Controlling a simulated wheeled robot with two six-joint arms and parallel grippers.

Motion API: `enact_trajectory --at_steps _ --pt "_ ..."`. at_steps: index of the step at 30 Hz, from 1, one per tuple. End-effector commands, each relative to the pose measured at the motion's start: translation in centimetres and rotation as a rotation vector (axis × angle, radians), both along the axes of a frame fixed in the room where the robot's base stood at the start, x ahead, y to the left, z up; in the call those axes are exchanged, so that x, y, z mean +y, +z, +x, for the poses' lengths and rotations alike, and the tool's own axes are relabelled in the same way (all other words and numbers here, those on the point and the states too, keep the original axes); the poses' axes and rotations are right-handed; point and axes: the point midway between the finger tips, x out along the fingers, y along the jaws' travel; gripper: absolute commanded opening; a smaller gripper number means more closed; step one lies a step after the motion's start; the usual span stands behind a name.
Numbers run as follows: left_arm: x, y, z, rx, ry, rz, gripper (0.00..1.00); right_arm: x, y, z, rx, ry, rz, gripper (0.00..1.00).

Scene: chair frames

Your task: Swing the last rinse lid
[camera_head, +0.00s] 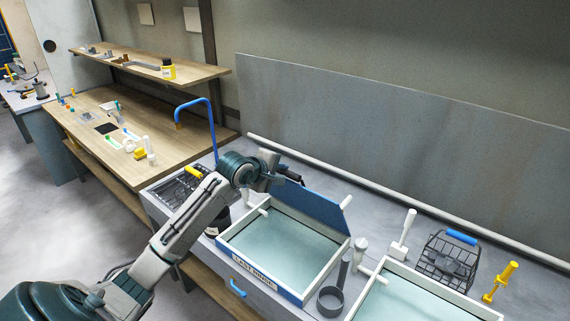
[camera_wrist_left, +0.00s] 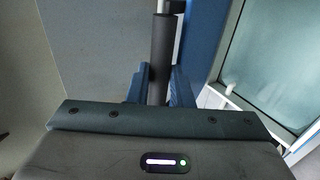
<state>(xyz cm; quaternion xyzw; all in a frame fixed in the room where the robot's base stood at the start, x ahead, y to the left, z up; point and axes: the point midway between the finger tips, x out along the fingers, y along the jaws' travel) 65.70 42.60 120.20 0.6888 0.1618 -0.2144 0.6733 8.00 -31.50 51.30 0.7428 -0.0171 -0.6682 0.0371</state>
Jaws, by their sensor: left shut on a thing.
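The last rinse tank (camera_head: 262,277) is a white-rimmed basin with pale teal liquid and a label on its blue front edge. Its blue lid (camera_head: 312,205) stands raised and tilted along the back rim. My left gripper (camera_head: 288,177) is at the lid's upper left edge. In the left wrist view my left gripper (camera_wrist_left: 157,90) has its blue fingers shut on a dark grey handle grip (camera_wrist_left: 160,55) on a light rod. The blue lid (camera_wrist_left: 203,38) shows beside the handle, with the tank's liquid (camera_wrist_left: 270,55) to the right. My right gripper is not in view.
A second open basin (camera_head: 400,300) is at lower right. A grey ring holder (camera_head: 330,301), a white-handled tool (camera_head: 403,238), a wire basket (camera_head: 447,257) and a yellow-handled tool (camera_head: 500,282) stand nearby. A blue curved pipe (camera_head: 212,122) rises behind my arm; a wall panel (camera_head: 400,150) backs the counter.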

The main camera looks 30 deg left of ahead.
Motion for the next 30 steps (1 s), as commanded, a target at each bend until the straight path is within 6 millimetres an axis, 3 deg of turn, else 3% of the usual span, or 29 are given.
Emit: enact_trajectory --at_steps 1,9,22,30 --pt "0.2 -0.9 -0.7 0.015 0.001 0.002 0.0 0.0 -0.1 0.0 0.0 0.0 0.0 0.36" --pt "0.3 -1.9 -2.9 0.011 0.002 0.001 0.0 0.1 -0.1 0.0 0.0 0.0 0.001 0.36" --pt "0.4 -2.0 -3.3 0.007 0.002 0.002 0.0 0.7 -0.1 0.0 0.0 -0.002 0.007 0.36" --pt "0.5 -3.8 -5.4 0.01 0.002 0.003 0.0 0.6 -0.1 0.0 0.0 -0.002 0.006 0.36"
